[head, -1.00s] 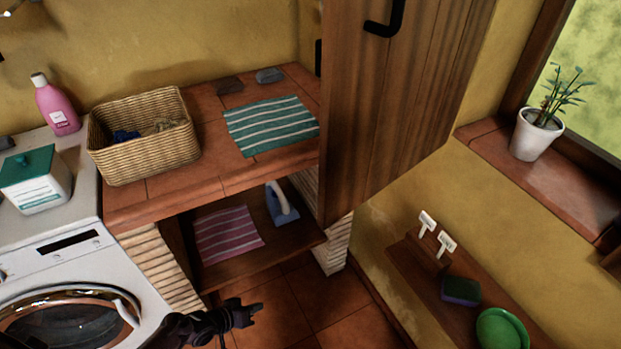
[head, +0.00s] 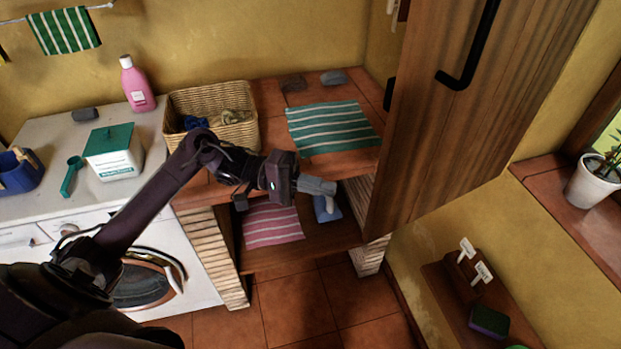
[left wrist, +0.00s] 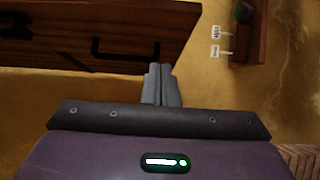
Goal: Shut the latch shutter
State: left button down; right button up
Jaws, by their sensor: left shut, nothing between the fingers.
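The wooden shutter (head: 455,110) stands swung open on the right of the counter, with a black L-shaped latch handle (head: 468,55) on its face. In the left wrist view the shutter (left wrist: 80,25) fills the upper left, and its black handle (left wrist: 122,52) lies just above and left of my fingertips. My left gripper (head: 328,188) is shut and empty, in front of the counter's edge and left of the shutter, apart from it. It also shows in the left wrist view (left wrist: 159,72). My right gripper is not in view.
A wicker basket (head: 240,128) and a green striped cloth (head: 333,128) lie on the brick counter. Below are a pink striped cloth (head: 272,224) and an iron (head: 326,208). A low shelf (head: 447,290) and a potted plant (head: 595,185) are at the right.

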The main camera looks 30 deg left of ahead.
pick_arm(q)
jog(key=s+d+p, duration=0.1)
jog(key=d+p, duration=0.2)
jog(key=d, duration=0.5)
jog(key=shift+s+d, duration=0.15)
jog(key=shift+s, duration=0.1)
jog(key=shift+d, duration=0.1)
